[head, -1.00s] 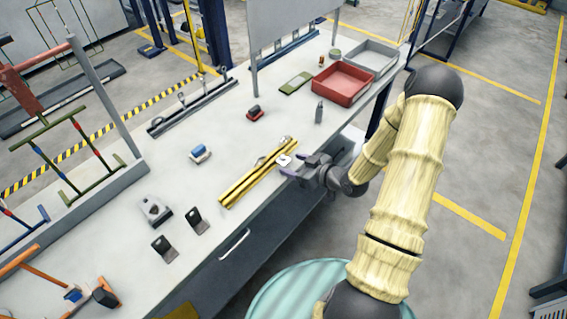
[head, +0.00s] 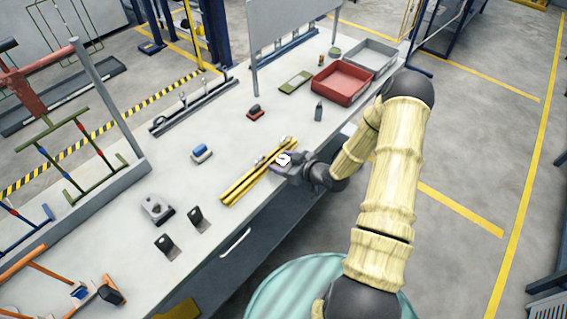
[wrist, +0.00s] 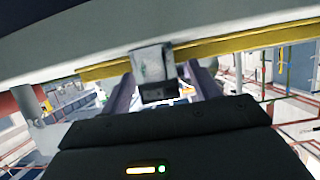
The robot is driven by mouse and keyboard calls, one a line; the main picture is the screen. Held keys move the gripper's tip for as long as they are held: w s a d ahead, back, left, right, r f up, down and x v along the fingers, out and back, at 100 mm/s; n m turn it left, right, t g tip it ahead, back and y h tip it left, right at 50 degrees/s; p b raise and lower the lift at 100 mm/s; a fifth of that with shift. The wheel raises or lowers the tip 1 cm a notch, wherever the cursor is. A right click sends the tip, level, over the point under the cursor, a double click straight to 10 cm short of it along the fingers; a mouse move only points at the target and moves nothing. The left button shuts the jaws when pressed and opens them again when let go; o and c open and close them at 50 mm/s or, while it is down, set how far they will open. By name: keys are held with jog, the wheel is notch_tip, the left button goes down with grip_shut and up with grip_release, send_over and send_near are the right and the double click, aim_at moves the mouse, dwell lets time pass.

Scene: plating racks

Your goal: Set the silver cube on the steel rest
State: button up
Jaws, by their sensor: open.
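The small silver cube (head: 284,159) sits at the right end of the gold rails, near the table's front edge. In the wrist view the silver cube (wrist: 150,64) stands between my two fingers, its lower part dark. My gripper (head: 280,165) is open around it; in the wrist view my gripper (wrist: 162,88) has a finger on each side of the cube. Finger contact cannot be made out. A grey metal block with a hollowed top (head: 157,209), left of the rails, may be the steel rest; I cannot tell for sure.
Gold rails (head: 240,186) lie beside my gripper. Two black-faced brackets (head: 197,218) stand near the front edge. A blue-topped block (head: 201,153), a red block (head: 255,112), a grey upright piece (head: 318,111) and a red tray (head: 342,84) stand farther back. Bare table lies between them.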

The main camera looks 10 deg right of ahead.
aim_at(283, 159)
grip_shut()
dwell(0.3)
jog(key=shift+r, duration=0.15)
notch_tip(283, 159, up, 10)
jog(key=shift+f+b, duration=0.1)
jog(key=shift+b, duration=0.7)
